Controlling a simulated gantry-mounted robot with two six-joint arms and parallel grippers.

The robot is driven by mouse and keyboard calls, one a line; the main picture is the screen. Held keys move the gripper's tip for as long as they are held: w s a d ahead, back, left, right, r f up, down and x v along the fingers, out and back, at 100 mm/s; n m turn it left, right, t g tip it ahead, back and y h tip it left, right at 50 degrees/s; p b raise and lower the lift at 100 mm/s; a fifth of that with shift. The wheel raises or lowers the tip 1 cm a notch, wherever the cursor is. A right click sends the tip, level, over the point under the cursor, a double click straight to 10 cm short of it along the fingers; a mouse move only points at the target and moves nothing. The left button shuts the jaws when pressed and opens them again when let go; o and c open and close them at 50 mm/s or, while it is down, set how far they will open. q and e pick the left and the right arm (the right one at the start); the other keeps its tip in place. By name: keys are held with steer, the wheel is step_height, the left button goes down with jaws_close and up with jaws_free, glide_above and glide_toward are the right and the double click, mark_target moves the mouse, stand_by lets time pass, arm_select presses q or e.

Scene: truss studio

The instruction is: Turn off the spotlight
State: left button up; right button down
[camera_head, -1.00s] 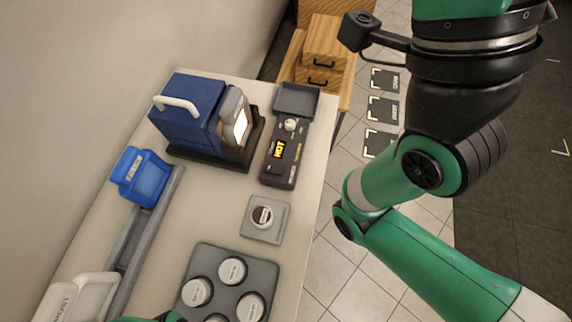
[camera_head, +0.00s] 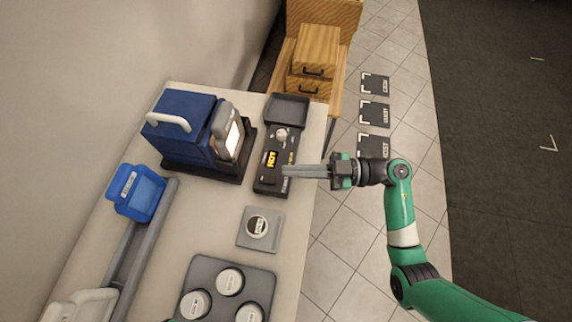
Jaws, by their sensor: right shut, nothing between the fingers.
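The spotlight (camera_head: 183,130) is a blue box with a white handle on a dark base, on the table at the upper left. Its lens (camera_head: 232,139) glows bright. To its right lies a black control box (camera_head: 281,155) with a knob (camera_head: 281,135) and a lit orange display (camera_head: 271,159) reading HOT. A dark switch (camera_head: 268,181) sits at the box's near end. My right gripper (camera_head: 285,171) is shut and empty, with its fingertips at the right side of the box's near end, close to the switch. I cannot tell whether they touch it.
A grey tray (camera_head: 287,107) lies behind the control box. Nearer are a grey pad (camera_head: 245,239) with a round piece and a grey holder (camera_head: 205,264) with several white discs. A blue bin (camera_head: 137,192) and a rail (camera_head: 151,225) lie left. Wooden drawers (camera_head: 318,50) stand behind.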

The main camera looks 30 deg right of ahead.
steer(key=s+d+f+m+t+h, duration=0.2)
steer(key=d+f+m, duration=0.2)
steer(key=d+f, duration=0.1)
steer(key=shift+s+d, duration=0.2)
steer(key=shift+s, duration=0.1)
steer(key=b, duration=0.3)
glide_above(284, 181)
steer(key=a, duration=0.1)
steer(key=shift+w+f, duration=0.25)
steer(key=shift+w, duration=0.2)
steer(key=f+b, duration=0.2)
steer(key=shift+s+d+f, duration=0.2)
steer(key=shift+d+f, duration=0.1)
steer(key=shift+d, duration=0.05)
steer(key=shift+s+d+f, duration=0.2)
steer(key=shift+s+f, duration=0.05)
steer(key=shift+f, duration=0.2)
